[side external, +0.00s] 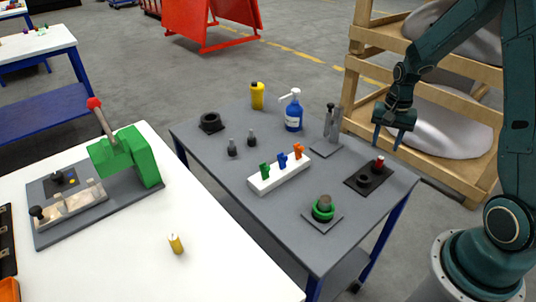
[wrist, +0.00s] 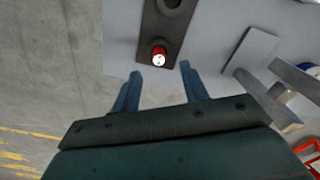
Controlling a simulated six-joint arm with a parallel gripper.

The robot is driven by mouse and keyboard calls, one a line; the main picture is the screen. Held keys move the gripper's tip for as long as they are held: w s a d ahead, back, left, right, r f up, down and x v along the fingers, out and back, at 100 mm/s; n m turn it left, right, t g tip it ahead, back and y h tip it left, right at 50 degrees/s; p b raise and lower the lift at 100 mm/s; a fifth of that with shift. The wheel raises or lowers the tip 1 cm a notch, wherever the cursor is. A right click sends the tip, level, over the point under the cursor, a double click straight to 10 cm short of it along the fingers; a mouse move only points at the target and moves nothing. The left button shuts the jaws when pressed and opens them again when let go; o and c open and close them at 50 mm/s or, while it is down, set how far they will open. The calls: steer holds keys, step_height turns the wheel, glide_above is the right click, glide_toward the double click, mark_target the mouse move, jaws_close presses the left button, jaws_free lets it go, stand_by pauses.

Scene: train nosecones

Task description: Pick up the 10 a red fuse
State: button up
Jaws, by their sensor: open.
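The red fuse (side external: 380,162) is a small red cylinder standing upright at the far end of a dark plate (side external: 361,186) on the grey table. In the wrist view the red fuse (wrist: 159,57) shows a white top with a dark mark too small to read. My gripper (side external: 388,144) is open and empty, pointing down above the fuse and apart from it. In the wrist view my gripper's two fingers (wrist: 161,73) reach toward the fuse, which lies just beyond the fingertips and between their lines.
A dark ring (side external: 362,180) sits on the same plate. Grey posts (side external: 333,125) on a base stand left of my gripper, near a blue spray bottle (side external: 293,116). A white block (side external: 279,174) holds green, blue and orange pieces. A green ring part (side external: 323,208) stands in front.

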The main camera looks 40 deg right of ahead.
mark_target(381, 157)
steer(key=shift+f, duration=0.7)
steer(key=shift+s+d+f, duration=0.1)
steer(key=shift+f, duration=2.5)
steer(key=shift+c, duration=0.2)
jaws_close()
